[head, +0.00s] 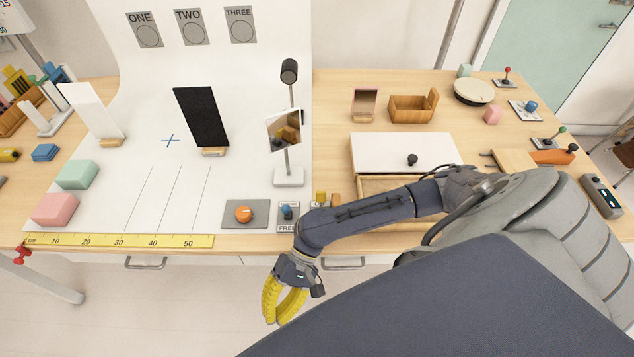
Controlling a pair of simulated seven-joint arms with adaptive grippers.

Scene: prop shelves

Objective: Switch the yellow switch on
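A small yellow switch (321,198) stands near the front edge of the table, right of a blue-knobbed switch (287,212). My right arm passes just in front of it and hides its lower part, so I cannot tell its position. My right gripper (276,320) has yellow fingers and hangs in front of the table edge, over the floor, below and left of the switch. A gap shows between its fingers, and it holds nothing. My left gripper is not in view.
An orange knob on a grey plate (260,222) lies left of the switches. A mirror on a stand (288,178) rises behind them. A white-topped drawer box (375,150) stands to the right. A yellow ruler (90,241) lies along the front edge.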

